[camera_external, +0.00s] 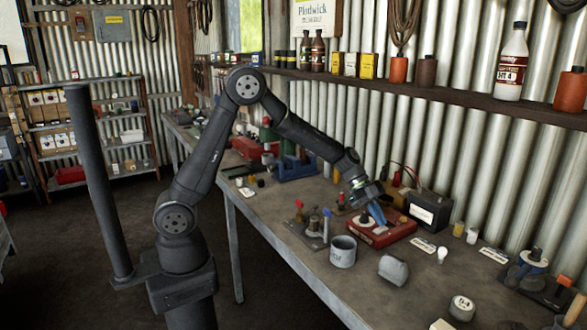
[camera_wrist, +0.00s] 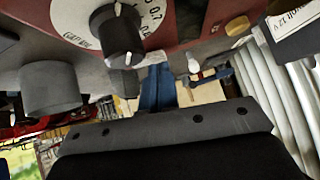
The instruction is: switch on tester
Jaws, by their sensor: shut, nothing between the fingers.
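The tester is a red box (camera_external: 388,238) on the bench, right of centre in the external view. In the wrist view its red panel (camera_wrist: 185,22) fills the top, with a black dial knob (camera_wrist: 117,32) on a white printed dial plate (camera_wrist: 74,18). My gripper (camera_external: 379,216) has blue fingers, is shut and empty, and points down at the tester. In the wrist view the fingers (camera_wrist: 158,85) are close to the panel; I cannot tell whether they touch it.
A black battery box (camera_external: 428,211) stands behind the tester. Small parts lie on the bench (camera_external: 420,295); a shelf (camera_external: 440,98) runs above.

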